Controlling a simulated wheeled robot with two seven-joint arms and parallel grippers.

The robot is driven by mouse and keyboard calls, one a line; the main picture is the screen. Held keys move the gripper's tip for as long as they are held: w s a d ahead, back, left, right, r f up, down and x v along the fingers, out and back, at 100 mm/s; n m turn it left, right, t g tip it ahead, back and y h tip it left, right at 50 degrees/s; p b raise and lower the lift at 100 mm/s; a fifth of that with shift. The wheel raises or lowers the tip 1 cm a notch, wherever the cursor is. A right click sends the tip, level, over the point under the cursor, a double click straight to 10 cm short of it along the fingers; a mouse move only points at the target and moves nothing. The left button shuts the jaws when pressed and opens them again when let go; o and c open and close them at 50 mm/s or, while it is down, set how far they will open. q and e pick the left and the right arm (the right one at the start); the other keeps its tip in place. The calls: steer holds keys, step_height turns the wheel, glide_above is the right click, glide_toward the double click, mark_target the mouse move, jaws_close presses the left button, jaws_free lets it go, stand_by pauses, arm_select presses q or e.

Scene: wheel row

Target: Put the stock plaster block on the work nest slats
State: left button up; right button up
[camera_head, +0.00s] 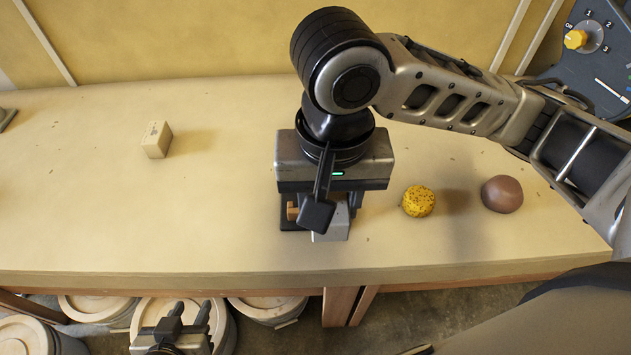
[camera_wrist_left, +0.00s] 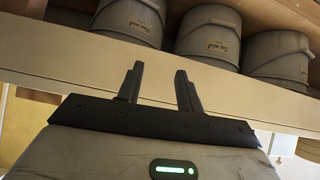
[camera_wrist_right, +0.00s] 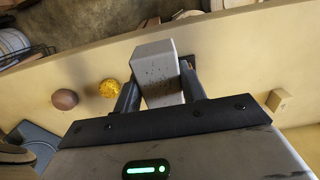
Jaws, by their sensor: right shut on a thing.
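The pale grey plaster block (camera_head: 335,226) is between the fingers of my right gripper (camera_head: 338,205), near the bench's front edge. In the right wrist view the block (camera_wrist_right: 157,66) has dark specks on its face, and my right gripper (camera_wrist_right: 160,84) is shut on it. A dark piece with an orange-brown wooden part (camera_head: 292,211), perhaps the work nest, shows just left of the block. The gripper hides most of it, and I cannot tell whether the block touches it. My left gripper (camera_wrist_left: 158,90) is open and empty, below the bench's front edge in the head view (camera_head: 190,315).
A cream block (camera_head: 156,140) stands at the bench's back left. A control panel (camera_head: 590,50) is at upper right. Several lidded tubs (camera_head: 270,308) stand below. The bench's left middle is clear.

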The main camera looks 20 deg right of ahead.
steer(key=w+f, duration=0.3)
steer(key=w, duration=0.1)
steer(key=w+d+f+b, duration=0.1)
steer(key=w+f, duration=0.2)
steer(key=w, duration=0.1)
steer(key=w+d+f, duration=0.1)
steer(key=w+f, duration=0.2)
steer(key=w, duration=0.1)
steer(key=shift+w+f, duration=0.1)
steer(key=shift+w, duration=0.15)
arm_select(q)
steer(key=shift+w+d+f, duration=0.15)
steer(key=shift+w, duration=0.1)
arm_select(e)
steer(key=shift+w+d+f, duration=0.1)
steer(key=shift+w+f, duration=0.1)
steer(key=shift+f, duration=1.55)
steer(key=shift+f, duration=0.1)
steer(key=o, duration=1)
arm_select(q)
steer(key=shift+f, duration=0.1)
arm_select(e)
steer(key=shift+o, duration=0.2)
arm_select(q)
steer(key=shift+f+b, duration=0.1)
steer(key=shift+b, duration=0.2)
